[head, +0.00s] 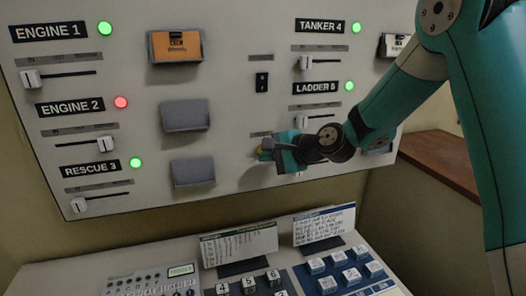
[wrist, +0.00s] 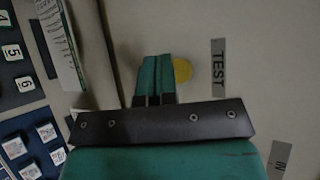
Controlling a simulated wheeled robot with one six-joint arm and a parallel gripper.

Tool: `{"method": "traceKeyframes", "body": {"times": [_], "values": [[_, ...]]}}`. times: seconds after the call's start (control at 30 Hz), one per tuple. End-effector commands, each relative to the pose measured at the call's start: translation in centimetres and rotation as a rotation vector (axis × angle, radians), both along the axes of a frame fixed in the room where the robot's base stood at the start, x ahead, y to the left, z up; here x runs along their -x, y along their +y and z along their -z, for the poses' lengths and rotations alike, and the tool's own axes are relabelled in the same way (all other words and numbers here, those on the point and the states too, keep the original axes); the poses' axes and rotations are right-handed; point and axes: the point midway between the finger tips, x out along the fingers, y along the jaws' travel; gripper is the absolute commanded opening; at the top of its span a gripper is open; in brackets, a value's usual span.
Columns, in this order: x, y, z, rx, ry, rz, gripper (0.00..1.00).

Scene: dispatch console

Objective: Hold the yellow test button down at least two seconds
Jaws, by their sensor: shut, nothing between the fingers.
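The yellow test button (wrist: 182,71) is round and sits on the upright panel beside a "TEST" label (wrist: 218,67). In the wrist view my gripper (wrist: 157,58) is shut and empty, its fingertips just left of the button's centre and covering its left edge. In the head view my gripper (head: 264,149) is at the panel's lower middle, with a little yellow of the button (head: 259,149) showing at its tips. I cannot tell whether the fingertips touch the button or whether it is pressed in.
The panel carries sliders and lamps: green at ENGINE 1 (head: 105,28), red at ENGINE 2 (head: 121,102), green at RESCUE 3 (head: 135,162). Grey card holders (head: 193,172) stick out left of my gripper. Below stands a desk with keys and two cards (head: 238,247).

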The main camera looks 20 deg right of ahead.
Motion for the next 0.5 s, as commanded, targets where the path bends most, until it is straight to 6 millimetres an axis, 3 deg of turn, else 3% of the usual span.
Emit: {"method": "traceKeyframes", "body": {"times": [0.5], "values": [[-0.59, 0.01, -0.05, 0.0, 0.0, 0.0, 0.0]]}}
